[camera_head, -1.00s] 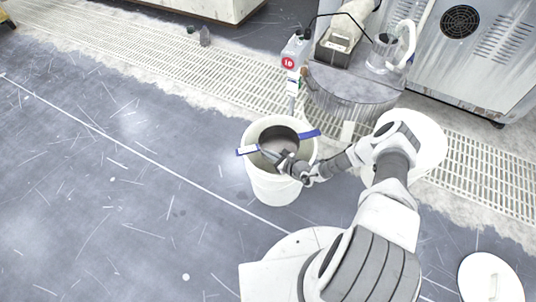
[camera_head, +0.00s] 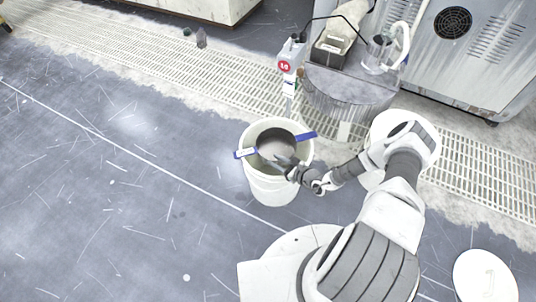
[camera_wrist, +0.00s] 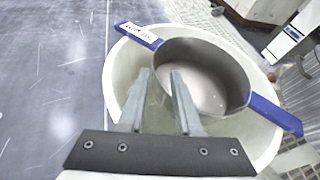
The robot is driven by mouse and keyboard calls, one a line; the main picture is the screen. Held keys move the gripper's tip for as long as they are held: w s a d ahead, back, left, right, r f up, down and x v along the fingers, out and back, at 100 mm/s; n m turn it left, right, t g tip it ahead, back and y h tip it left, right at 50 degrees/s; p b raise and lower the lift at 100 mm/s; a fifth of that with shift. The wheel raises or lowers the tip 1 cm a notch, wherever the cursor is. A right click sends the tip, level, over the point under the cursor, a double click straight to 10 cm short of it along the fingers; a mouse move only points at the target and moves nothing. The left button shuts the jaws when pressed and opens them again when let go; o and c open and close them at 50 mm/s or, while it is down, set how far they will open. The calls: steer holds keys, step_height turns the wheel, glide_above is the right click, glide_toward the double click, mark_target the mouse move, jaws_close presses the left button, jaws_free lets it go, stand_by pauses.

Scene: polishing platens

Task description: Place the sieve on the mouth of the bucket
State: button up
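The sieve (camera_head: 277,142) is a round grey pan with two blue bar handles, one with a white label. It also shows in the wrist view (camera_wrist: 205,52). It sits in the mouth of the white bucket (camera_head: 268,190), its handles lying across the rim on opposite sides. In the wrist view the bucket rim (camera_wrist: 112,88) shows around the pan, with a wider gap on the near left. My gripper (camera_head: 284,161) is at the near side of the sieve. In the wrist view its fingers (camera_wrist: 159,76) are apart, with the tips overlapping the pan's near edge; contact is unclear.
A post with a red round sign (camera_head: 285,67) is close behind. A white lid (camera_head: 485,278) lies at the lower right. The floor to the left is clear.

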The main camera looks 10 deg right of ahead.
steer(key=p+v, duration=0.1)
steer(key=v, duration=0.4)
steer(key=shift+d+r, duration=0.1)
steer(key=shift+s+d+r, duration=0.1)
steer(key=shift+r, duration=0.15)
steer(key=a+r+n+g+y, duration=0.15)
steer(key=r+n+g, duration=0.25)
steer(key=r+n, duration=0.85)
steer(key=a+r+n+g, duration=0.2)
steer(key=r+n+g, duration=0.3)
steer(key=r, duration=1.5)
steer(key=s+d+r+n+t+h, duration=0.15)
steer(key=s+r+n+h, duration=0.35)
steer(key=s+r, duration=0.65)
steer(key=s+r+n+t+h, duration=0.2)
steer(key=s+r+n+h, duration=0.3)
steer(key=s+r, duration=0.7)
step_height(320, 180, up, 20)
steer(key=w+p, duration=0.1)
steer(key=p, duration=1.8)
